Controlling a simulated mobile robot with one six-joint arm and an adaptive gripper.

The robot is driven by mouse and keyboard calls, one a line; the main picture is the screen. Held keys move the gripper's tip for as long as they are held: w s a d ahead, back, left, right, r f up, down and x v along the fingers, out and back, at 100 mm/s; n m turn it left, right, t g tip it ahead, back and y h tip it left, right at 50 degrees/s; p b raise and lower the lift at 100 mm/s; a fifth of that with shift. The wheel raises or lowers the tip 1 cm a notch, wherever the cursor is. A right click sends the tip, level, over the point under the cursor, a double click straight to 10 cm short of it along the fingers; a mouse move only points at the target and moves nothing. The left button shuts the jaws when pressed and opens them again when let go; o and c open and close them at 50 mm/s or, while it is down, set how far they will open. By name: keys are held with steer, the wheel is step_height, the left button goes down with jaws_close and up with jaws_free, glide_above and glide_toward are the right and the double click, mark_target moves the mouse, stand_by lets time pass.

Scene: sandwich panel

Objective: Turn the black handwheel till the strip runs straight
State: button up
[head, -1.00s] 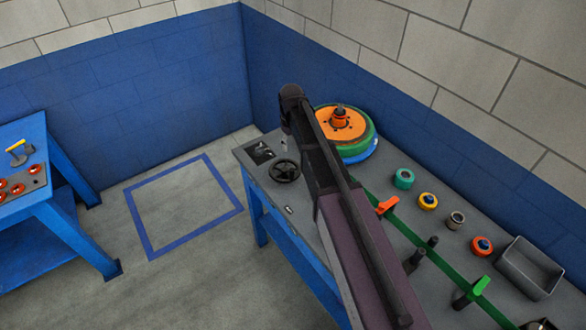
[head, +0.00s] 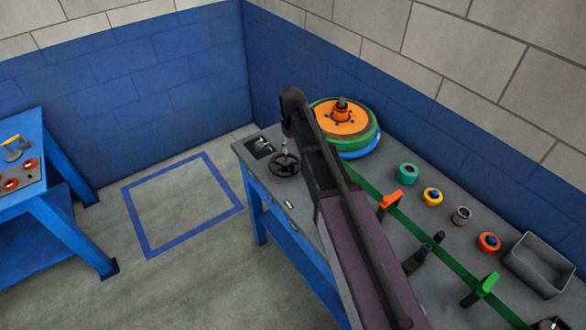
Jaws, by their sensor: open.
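The black handwheel (head: 285,164) lies at the far left end of the grey bench top, just left of my dark arm. The green strip (head: 424,230) runs diagonally along the bench from beside the orange and green reel (head: 344,117) to the lower right. It passes an orange marker (head: 390,199) and a green marker (head: 488,284). My arm hides part of the strip and bench. I cannot make out my gripper, and cannot tell whether it touches the wheel. Whether the strip runs straight is too small to judge.
A black panel (head: 260,146) lies beside the handwheel. Several coloured rings and a grey bin (head: 540,263) stand along the wall side of the bench. A blue table (head: 45,175) stands at left. Open floor with a blue outlined square (head: 182,204) lies between.

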mark_target(292, 163)
steer(key=shift+f+b, duration=4.2)
steer(key=shift+f, duration=0.3)
jaws_close()
